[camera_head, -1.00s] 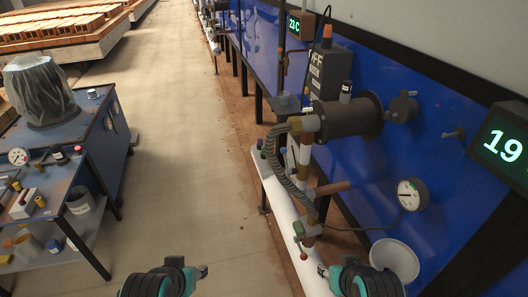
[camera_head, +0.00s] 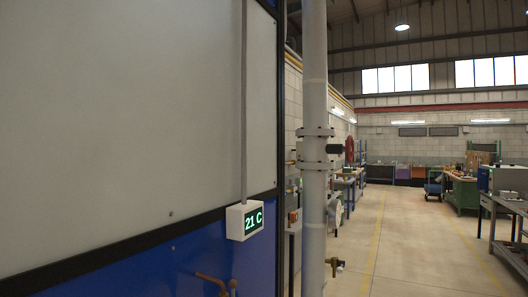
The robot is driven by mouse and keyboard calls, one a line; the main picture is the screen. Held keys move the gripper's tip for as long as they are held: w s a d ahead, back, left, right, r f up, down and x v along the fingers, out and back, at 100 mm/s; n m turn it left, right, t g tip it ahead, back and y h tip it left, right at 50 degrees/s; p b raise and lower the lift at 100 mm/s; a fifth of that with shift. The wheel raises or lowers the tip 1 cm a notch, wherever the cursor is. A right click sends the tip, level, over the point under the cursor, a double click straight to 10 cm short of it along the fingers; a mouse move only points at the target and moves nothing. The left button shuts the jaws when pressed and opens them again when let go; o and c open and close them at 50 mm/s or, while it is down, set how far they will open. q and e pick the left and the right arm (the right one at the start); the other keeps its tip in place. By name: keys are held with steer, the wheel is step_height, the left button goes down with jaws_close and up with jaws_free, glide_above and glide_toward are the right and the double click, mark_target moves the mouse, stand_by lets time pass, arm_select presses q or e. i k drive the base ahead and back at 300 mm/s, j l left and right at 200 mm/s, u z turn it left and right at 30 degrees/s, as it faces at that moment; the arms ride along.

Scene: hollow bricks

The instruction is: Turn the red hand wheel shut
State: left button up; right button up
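A small red round shape (camera_head: 349,151) shows just right of the grey vertical pipe (camera_head: 314,200), beyond a dark fitting at the pipe's flange. It may be the red hand wheel, but it is too small and partly hidden to be sure. Whether it is open or shut cannot be told. Neither of my grippers is in the head view.
A blue and grey wall panel fills the left side, with a display (camera_head: 244,220) reading 21 C. A brass valve (camera_head: 335,265) sits low by the pipe. A clear aisle (camera_head: 400,235) runs back on the right, past a metal table (camera_head: 508,212) and green workbench (camera_head: 463,192).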

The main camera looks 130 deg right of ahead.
mark_target(347, 149)
steer(key=z, duration=4.8)
steer(key=i+l, duration=0.2)
